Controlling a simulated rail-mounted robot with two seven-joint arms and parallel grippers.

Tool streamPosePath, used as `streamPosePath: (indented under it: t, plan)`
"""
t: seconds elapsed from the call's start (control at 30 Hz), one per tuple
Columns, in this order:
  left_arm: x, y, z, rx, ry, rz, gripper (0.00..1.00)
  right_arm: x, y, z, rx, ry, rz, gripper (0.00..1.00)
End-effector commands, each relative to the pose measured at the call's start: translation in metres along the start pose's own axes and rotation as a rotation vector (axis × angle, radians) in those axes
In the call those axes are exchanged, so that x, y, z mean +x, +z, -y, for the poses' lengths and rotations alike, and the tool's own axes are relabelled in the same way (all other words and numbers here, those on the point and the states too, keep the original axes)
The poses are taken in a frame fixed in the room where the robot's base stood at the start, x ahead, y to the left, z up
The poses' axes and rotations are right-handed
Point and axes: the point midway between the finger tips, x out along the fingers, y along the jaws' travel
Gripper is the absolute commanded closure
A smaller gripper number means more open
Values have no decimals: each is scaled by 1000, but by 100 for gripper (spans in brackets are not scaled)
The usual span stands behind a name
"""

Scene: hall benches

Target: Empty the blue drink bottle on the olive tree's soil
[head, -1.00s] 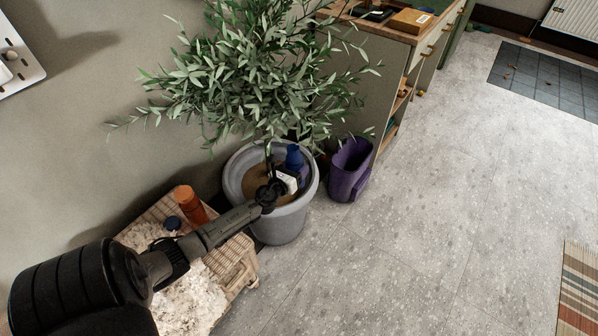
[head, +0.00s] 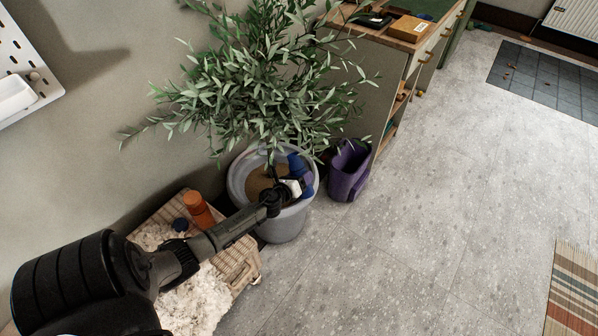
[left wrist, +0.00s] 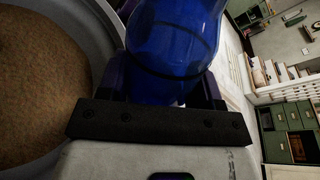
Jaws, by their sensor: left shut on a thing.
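The blue drink bottle (head: 297,162) is in the jaws of my left gripper (head: 299,184), over the right part of the grey pot (head: 285,226). It looks tilted, and the gripper hides part of it. In the left wrist view the blue bottle (left wrist: 178,38) sits between the fingers, beside the pot's rim (left wrist: 100,35); its mouth is out of view. The olive tree (head: 255,85) stands in the pot. Its brown soil (head: 257,181) shows left of the gripper, and no liquid stream is visible. My right gripper is not in view.
A wicker chest (head: 240,262) with a fluffy white cover stands left of the pot, bearing an orange bottle (head: 198,210) and a small dark blue object (head: 180,225). A purple bin (head: 348,172) and a cabinet (head: 370,85) stand to the right. Open floor lies beyond.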

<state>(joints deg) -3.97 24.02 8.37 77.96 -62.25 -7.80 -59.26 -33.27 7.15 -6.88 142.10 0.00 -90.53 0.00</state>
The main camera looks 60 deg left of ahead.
Motion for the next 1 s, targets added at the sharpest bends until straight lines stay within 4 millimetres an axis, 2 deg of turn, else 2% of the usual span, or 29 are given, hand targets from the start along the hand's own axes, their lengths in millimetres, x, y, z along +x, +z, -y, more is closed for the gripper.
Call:
streamPosePath:
  t: [0.1,0.67,1.0]
  plan:
    - [-1,-2,4,-66,0,-25,71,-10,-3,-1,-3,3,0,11]
    - [3,-41,-6,-330,0,-127,71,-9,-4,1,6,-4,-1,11]
    - [0,-32,3,-439,-2,-171,71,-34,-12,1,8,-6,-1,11]
